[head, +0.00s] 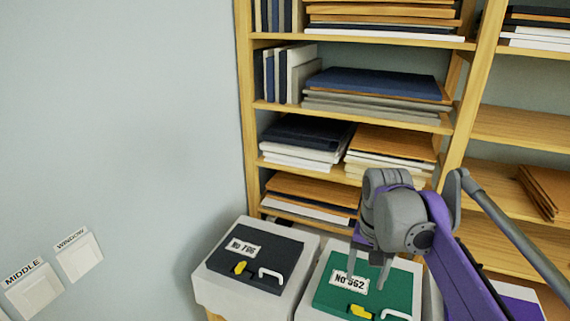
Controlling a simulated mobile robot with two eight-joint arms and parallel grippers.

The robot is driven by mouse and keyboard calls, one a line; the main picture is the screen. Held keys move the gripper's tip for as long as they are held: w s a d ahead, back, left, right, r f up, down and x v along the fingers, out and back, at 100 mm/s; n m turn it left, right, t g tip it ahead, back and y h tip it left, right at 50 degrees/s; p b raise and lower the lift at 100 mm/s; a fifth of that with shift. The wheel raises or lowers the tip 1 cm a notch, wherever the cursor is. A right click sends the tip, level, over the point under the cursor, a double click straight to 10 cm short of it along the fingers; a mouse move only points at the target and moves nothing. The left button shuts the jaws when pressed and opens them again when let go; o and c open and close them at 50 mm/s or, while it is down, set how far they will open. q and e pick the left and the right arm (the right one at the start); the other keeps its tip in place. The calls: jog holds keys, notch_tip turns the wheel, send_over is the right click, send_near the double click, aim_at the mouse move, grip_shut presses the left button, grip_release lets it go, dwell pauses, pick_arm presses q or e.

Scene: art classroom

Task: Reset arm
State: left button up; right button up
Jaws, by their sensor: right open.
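My right gripper (367,274) comes in from the right on a purple and grey arm. It is open, its fingers point down, and nothing shows between them. In the picture the fingers overlap the green case (327,291) and its label, which seems to read No 562. I cannot tell whether the fingertips touch the case. My left gripper is not in view.
A dark case (277,263) with a yellow latch and white handle lies left of the green one, on a light grey surface (213,287). A wooden shelf (246,110) with stacked boards stands behind. The wall has WINDOW (79,253) and MIDDLE (34,292) switches.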

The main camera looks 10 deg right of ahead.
jog(key=s+a+f+n+t, duration=0.2)
jog(key=s+a+f+n, duration=0.1)
jog(key=s+f, duration=0.4)
jog(key=s+a+f+n+t, duration=0.3)
jog(key=s+f, duration=0.4)
jog(key=f, duration=0.3)
jog(key=shift+s+a+t, duration=0.15)
jog(key=shift+a+t, duration=0.15)
